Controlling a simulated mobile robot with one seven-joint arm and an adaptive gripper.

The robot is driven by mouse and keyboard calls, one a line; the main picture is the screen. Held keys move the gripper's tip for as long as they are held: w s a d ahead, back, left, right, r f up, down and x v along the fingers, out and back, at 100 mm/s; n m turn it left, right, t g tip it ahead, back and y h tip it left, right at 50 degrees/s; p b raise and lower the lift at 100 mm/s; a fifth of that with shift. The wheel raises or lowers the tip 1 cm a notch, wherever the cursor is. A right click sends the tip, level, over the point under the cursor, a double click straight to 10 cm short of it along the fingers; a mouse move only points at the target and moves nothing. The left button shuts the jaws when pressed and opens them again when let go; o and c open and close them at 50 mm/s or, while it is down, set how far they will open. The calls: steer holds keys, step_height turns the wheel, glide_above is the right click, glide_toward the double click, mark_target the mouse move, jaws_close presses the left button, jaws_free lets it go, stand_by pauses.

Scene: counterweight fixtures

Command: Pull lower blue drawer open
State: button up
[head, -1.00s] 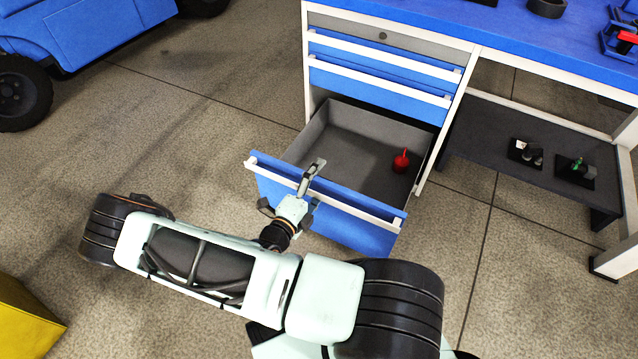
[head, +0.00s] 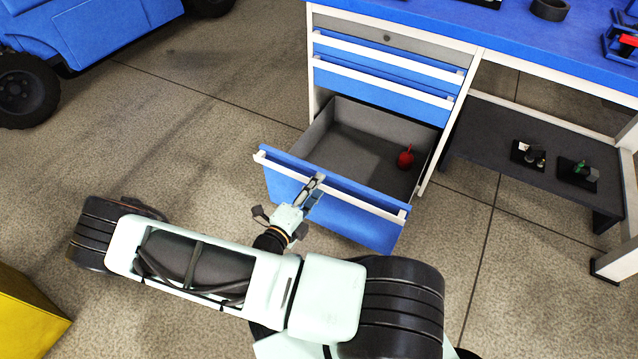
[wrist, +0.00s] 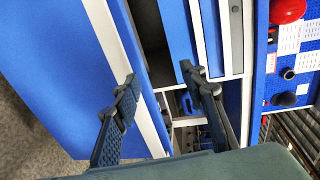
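The lower blue drawer (head: 345,218) stands well out of the cabinet, its grey inside (head: 362,150) in sight. A white handle strip (head: 355,197) runs along the top of its front. My gripper (head: 313,187) is at this strip, left of its middle. In the wrist view my gripper (wrist: 160,80) is open, its two fingers apart. The left finger overlaps the white strip (wrist: 112,42), with the blue drawer front (wrist: 50,60) to its left. I cannot tell whether a finger touches the strip. A red object (head: 405,158) lies inside the drawer.
Two shut blue drawers (head: 385,82) and a grey one (head: 400,42) are above. A dark low shelf (head: 500,150) with small parts is to the right. A blue vehicle (head: 90,40) stands at the left back, a yellow block (head: 25,315) at the left front. Floor left of the drawer is clear.

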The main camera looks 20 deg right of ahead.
steer(key=f+v, duration=0.1)
steer(key=v, duration=0.7)
steer(key=shift+s+a+f, duration=0.25)
steer(key=shift+s+a, duration=0.05)
steer(key=shift+s, duration=0.05)
